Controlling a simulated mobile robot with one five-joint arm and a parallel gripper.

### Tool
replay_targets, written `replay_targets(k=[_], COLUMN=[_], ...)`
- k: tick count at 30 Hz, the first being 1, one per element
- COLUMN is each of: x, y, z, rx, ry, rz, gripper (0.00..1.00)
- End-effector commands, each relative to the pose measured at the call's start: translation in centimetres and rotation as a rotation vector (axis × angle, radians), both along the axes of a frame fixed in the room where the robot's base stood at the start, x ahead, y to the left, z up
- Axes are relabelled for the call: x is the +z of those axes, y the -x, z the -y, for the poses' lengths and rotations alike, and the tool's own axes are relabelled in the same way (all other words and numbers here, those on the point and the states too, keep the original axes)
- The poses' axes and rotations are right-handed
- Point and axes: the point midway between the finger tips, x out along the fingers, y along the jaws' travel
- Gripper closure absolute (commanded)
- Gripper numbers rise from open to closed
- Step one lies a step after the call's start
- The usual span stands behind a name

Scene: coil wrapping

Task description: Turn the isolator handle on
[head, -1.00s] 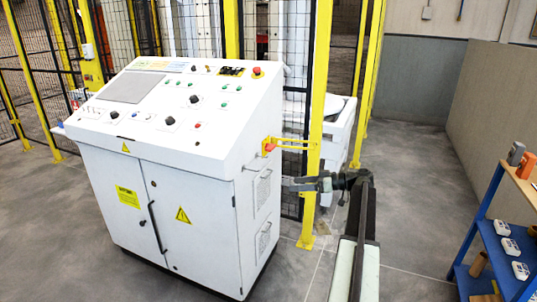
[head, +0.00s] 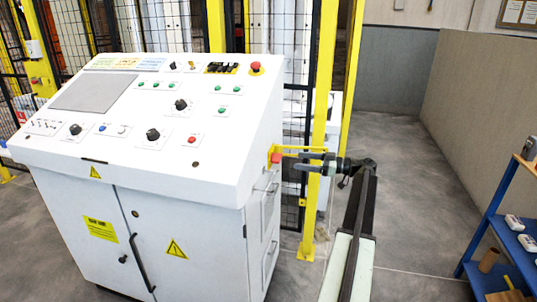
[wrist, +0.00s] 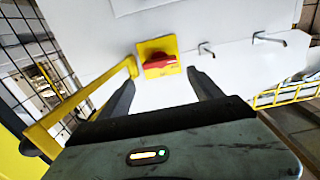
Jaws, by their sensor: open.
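The isolator handle (wrist: 160,62) is a red knob on a yellow plate (wrist: 150,46) on the white side wall of the control cabinet (wrist: 220,22). In the head view the red handle (head: 276,158) shows at the cabinet's right side. My gripper (wrist: 164,82) is open and empty in the wrist view, its two dark fingers pointing at the wall, with the handle ahead between and just beyond their tips. In the head view my gripper (head: 303,163) is right of the handle, apart from it. The handle's exact angle is hard to tell.
A yellow bar (wrist: 80,108) runs beside my left finger to the yellow plate. Two metal pull handles (wrist: 268,38) stick out of the wall to the right. A yellow fence post (head: 322,110) stands close by my gripper. A blue shelf (head: 500,240) is at far right; floor between is clear.

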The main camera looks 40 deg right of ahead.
Motion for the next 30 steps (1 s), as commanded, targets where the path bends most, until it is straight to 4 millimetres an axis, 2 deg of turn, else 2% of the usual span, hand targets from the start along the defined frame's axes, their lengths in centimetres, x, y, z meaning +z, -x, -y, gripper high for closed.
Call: replay_targets(k=[8,18,21,28,29,30], x=[0.0,0.0,0.0,0.0,0.0,0.0], y=[-1.3,-6.2,-7.2,-7.4,-7.4,-7.4], z=[-0.9,-4.1,-4.6,-4.7,-4.7,-4.7], rx=[0.011,0.014,0.012,0.011,0.011,0.012], ry=[-0.001,0.000,0.000,0.000,0.000,0.000], rz=[-0.001,-0.001,-0.001,-0.001,-0.001,-0.001], gripper=[0.25,0.25,0.25,0.25,0.31,0.42])
